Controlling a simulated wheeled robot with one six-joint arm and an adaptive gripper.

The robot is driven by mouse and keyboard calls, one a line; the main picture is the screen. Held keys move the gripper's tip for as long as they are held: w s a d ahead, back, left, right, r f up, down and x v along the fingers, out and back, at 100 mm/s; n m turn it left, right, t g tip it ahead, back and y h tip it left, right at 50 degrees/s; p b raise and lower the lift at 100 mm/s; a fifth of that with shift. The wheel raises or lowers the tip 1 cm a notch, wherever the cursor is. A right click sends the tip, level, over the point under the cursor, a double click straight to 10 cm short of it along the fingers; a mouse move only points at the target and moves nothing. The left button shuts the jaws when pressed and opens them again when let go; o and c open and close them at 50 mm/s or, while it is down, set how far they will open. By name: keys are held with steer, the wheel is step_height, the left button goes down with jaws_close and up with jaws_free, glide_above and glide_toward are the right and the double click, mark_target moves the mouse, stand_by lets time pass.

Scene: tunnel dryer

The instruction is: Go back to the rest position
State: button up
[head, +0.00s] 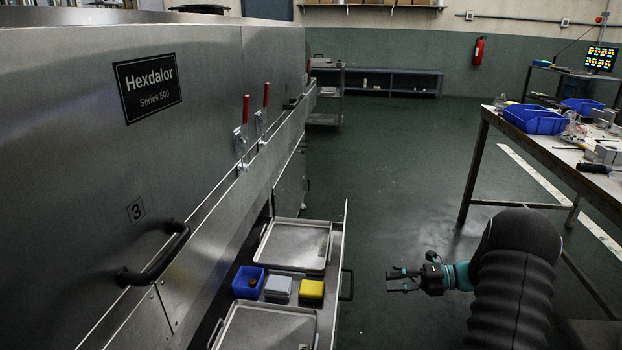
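My gripper (403,280) is at the lower middle right, in front of my black ribbed arm. Its fingers point left and stand apart, with nothing seen between them. It hangs over the green floor, to the right of the open drawer (337,262) of the dryer (60,190) and clear of the drawer's handle (346,285).
The drawer holds two metal trays, a blue bin (248,282), a grey box (278,287) and a yellow box (311,289). A cluttered workbench (540,150) stands at the right, close to my arm. The floor (400,190) between dryer and bench is free. A shelf (390,82) stands far back.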

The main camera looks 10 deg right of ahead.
steer(key=s+f+n+g+h, duration=0.2)
steer(key=s+f+n, duration=0.35)
steer(key=n, duration=0.35)
steer(key=s+a+r+n+g+h, duration=0.35)
steer(key=s+n, duration=0.25)
steer(key=n, duration=0.4)
steer(key=s+a+r+n+t+h, duration=0.3)
steer(key=s+a+r+n+h, duration=0.1)
steer(key=s+r+n, duration=0.5)
steer(key=s+a+r+n+t+h, duration=0.4)
steer(key=s+a+r+n, duration=0.3)
steer(key=s+r+n, duration=0.3)
step_height(320, 180, up, 3)
steer(key=shift+a+f+n+h, duration=0.1)
steer(key=shift+a+n+h, duration=0.2)
steer(key=shift+h, duration=0.45)
steer(key=shift+s, duration=0.1)
